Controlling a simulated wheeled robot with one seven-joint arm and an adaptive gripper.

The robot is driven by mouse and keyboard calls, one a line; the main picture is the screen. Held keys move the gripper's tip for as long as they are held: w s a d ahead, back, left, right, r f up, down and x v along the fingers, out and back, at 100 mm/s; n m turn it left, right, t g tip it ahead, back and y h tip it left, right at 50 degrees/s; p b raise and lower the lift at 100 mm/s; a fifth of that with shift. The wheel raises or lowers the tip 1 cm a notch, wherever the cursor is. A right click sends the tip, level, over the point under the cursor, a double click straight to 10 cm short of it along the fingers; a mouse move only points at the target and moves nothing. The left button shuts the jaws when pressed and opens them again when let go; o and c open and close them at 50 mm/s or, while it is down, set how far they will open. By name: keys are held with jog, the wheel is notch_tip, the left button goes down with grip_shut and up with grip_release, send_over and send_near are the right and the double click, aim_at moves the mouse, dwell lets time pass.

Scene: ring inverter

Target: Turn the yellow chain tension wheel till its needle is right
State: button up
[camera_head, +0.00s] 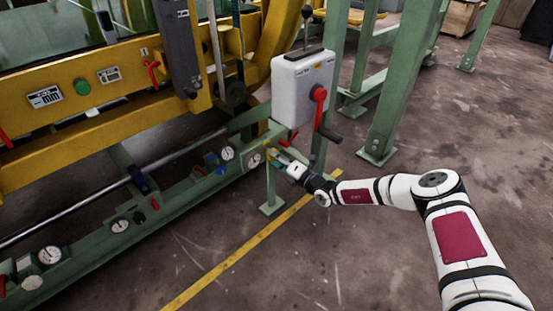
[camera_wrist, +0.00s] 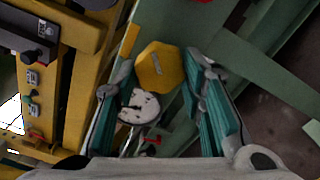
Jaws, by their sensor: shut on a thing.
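The yellow chain tension wheel (camera_wrist: 160,68) is a lobed knob with a mark on its face, between my fingers in the wrist view. My gripper (camera_wrist: 160,82) is shut on it, one teal finger on each side. In the head view my gripper (camera_head: 275,156) reaches the green rail beside the white box, and a bit of the yellow wheel shows at its tip. A round white gauge (camera_wrist: 140,108) sits beside the wheel, partly near the left finger. It also shows in the head view (camera_head: 227,153).
The green rail (camera_head: 170,198) carries several other gauges and small red and blue valves. A white box with a red crank (camera_head: 319,96) stands just above my gripper. Green posts (camera_head: 397,85) rise to the right. The floor in front is clear.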

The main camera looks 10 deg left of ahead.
jog(key=shift+f, duration=0.1)
dwell(0.3)
jog(key=o, duration=1.1)
jog(key=shift+o, duration=0.2)
jog(key=shift+d, duration=0.1)
jog(key=v, duration=1.2)
jog(key=shift+s, duration=0.1)
